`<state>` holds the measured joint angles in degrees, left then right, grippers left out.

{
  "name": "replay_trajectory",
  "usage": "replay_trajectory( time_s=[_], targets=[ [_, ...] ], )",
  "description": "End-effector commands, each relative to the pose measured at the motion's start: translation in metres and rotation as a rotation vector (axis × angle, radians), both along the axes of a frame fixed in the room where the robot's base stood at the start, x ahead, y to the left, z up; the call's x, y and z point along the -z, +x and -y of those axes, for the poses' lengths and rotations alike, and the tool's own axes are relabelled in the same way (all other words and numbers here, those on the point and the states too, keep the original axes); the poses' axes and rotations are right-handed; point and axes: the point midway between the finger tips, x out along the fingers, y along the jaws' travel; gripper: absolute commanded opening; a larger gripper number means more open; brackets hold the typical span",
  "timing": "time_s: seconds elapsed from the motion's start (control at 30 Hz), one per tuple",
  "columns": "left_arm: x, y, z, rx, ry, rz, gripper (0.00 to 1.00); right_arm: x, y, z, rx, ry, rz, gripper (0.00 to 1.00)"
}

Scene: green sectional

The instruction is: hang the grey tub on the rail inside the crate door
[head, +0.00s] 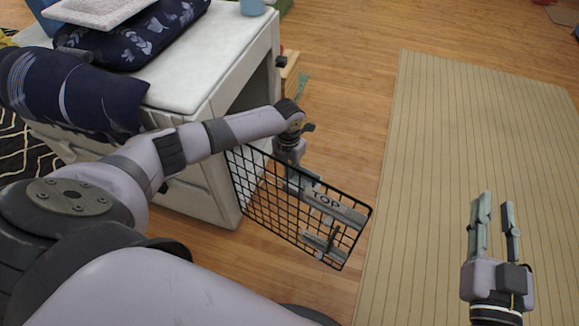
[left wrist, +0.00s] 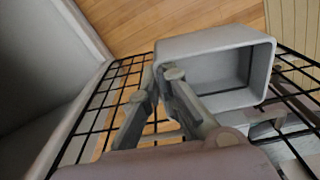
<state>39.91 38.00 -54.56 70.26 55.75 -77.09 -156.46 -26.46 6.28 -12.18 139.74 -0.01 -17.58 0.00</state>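The crate door (head: 262,197) is a black wire grid, swung out from the white crate (head: 218,130). A grey bar marked TOP (head: 325,200) lies across its upper part, with another grey piece (head: 322,243) below it. My left gripper (head: 298,178) is at the door's far side, partly behind other parts. In the left wrist view, the grey tub (left wrist: 225,45) has its open mouth towards the camera, above the wire grid. My left fingers (left wrist: 163,75) close on its left wall, one inside and one outside. I cannot make out the tub clearly in the head view. My right gripper (head: 497,203) is open and empty.
Dark blue patterned cushions (head: 75,90) and a light grey pad (head: 97,8) lie on or beside the crate top. A blue cup (head: 252,6) stands at its back edge. A striped beige rug (head: 450,130) covers the right. Wooden floor between is clear.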

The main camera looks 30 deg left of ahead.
Motion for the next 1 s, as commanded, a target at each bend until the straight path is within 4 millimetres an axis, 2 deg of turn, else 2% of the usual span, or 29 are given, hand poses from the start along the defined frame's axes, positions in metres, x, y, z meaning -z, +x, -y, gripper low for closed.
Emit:
replay_trajectory(
  time_s=[0.03, 0.37, 0.7, 0.87, 1.0],
  targets=[
    [0.0, 0.0, 0.0, 0.0, 0.0, 0.0, 0.06, 0.0, 0.0, 0.0, 0.0, 0.0, 0.0, 0.25],
    [0.0, 0.0, 0.0, 0.0, 0.0, 0.001, 0.28, 0.0, 0.0, 0.0, 0.0, 0.0, 0.001, 0.25],
    [-0.003, 0.0, 0.0, 0.0, 0.0, 0.001, 0.28, 0.001, 0.0, 0.0, 0.0, -0.001, -0.003, 0.25],
    [-0.022, 0.001, -0.001, 0.001, -0.001, 0.003, 0.28, 0.001, 0.0, 0.0, 0.0, 0.0, -0.002, 0.25],
    [-0.052, 0.002, -0.002, 0.001, 0.0, 0.005, 0.28, 0.0, 0.0, 0.0, 0.0, 0.0, -0.001, 0.25]
  ],
)
